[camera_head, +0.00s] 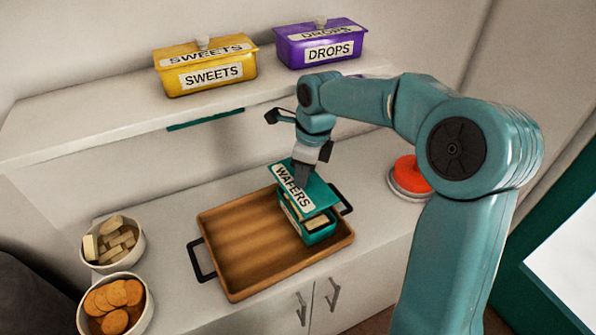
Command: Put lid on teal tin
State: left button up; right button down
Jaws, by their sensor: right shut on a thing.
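The teal tin (321,235) stands in the right part of a wooden tray, with pale wafers showing at its open edge. The teal lid (316,192), labelled WAFERS, is over the tin, tilted and not flush with its rim. My right gripper (303,178) is above the tin and shut on the lid. The fingertips and the lid's knob are hard to make out. My left gripper is not in view.
The tray (240,240) has black handles and a bare left part. Bowls of wafers (112,243) and biscuits (115,305) stand at left. A yellow SWEETS tin (207,73) and purple DROPS tin (320,50) are on the shelf above. A red-topped round thing (407,172) is at right.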

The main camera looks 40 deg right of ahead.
aim_at(309, 181)
jog(key=shift+s+d+f, duration=0.15)
jog(key=shift+d+f, duration=0.35)
jog(key=shift+d, duration=0.15)
jog(key=shift+a+f+b, duration=0.15)
jog(key=shift+f+b, duration=0.25)
jog(key=shift+b, duration=0.1)
notch_tip(309, 181, down, 4)
jog(key=b, duration=0.3)
jog(key=shift+r, duration=0.15)
jog(key=shift+f+b, duration=0.5)
jog(key=shift+f, duration=0.3)
jog(key=shift+f, duration=0.4)
dwell(0.5)
jog(key=shift+c, duration=2.3)
grip_release()
